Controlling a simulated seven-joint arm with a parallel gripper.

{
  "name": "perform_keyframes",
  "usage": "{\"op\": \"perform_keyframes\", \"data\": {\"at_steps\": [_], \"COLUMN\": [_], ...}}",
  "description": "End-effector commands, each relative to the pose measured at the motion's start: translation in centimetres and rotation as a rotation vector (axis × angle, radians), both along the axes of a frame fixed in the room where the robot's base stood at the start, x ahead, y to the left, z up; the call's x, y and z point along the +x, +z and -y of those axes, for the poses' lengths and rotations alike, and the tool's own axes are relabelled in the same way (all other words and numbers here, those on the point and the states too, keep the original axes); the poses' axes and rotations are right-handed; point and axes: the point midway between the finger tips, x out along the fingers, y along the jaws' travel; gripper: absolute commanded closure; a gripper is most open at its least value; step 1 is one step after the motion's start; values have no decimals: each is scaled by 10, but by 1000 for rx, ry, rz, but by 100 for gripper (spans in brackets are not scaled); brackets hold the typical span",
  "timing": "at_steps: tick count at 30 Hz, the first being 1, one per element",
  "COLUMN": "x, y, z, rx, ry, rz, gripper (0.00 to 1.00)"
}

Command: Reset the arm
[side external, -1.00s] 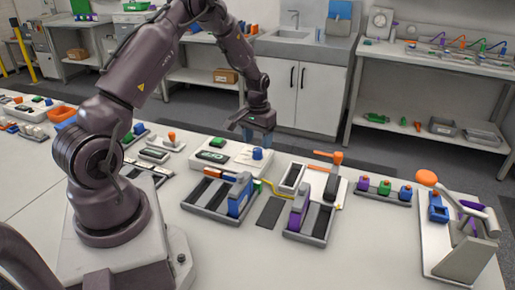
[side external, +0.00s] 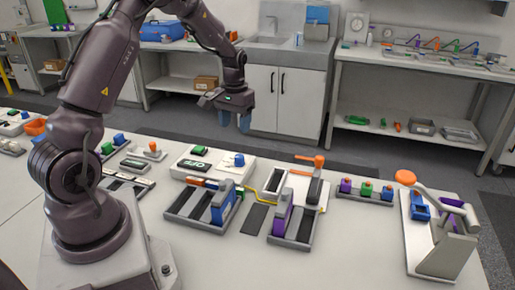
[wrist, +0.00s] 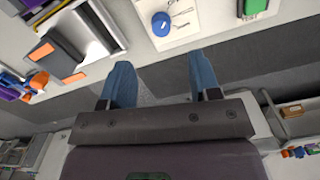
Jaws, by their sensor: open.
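My gripper (side external: 234,122) is up in the air above the back edge of the bench in the side external view. Its two blue fingers are apart with nothing between them. The wrist view also shows my gripper (wrist: 162,84) open and empty, with the fingers spread over the floor gap past the bench edge. A white cycler unit (side external: 215,177) with a display, a green button and a blue knob (side external: 239,160) stands on the bench below and in front of my gripper. The blue knob also shows in the wrist view (wrist: 161,24).
Two grey trays (side external: 178,209) with upright blue and purple blocks sit mid-bench. An orange-handled device (side external: 318,180), a row of coloured knobs (side external: 365,192) and a lever press (side external: 450,240) stand to the right. The front of the bench is clear.

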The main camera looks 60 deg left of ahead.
Motion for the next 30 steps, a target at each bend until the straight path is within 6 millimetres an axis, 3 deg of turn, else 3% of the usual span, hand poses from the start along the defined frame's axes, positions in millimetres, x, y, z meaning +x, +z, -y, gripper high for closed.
{"op": "perform_keyframes", "data": {"at_steps": [2,11,18,24,30], "x": [-15,-56,-106,-148,-167], "y": [6,87,136,159,176], "z": [14,103,173,213,233], "rx": [-15,20,74,117,146], "ry": [-6,-155,-323,-458,-543], "rz": [-18,71,208,348,474], "gripper": [43,43,43,43,43]}}
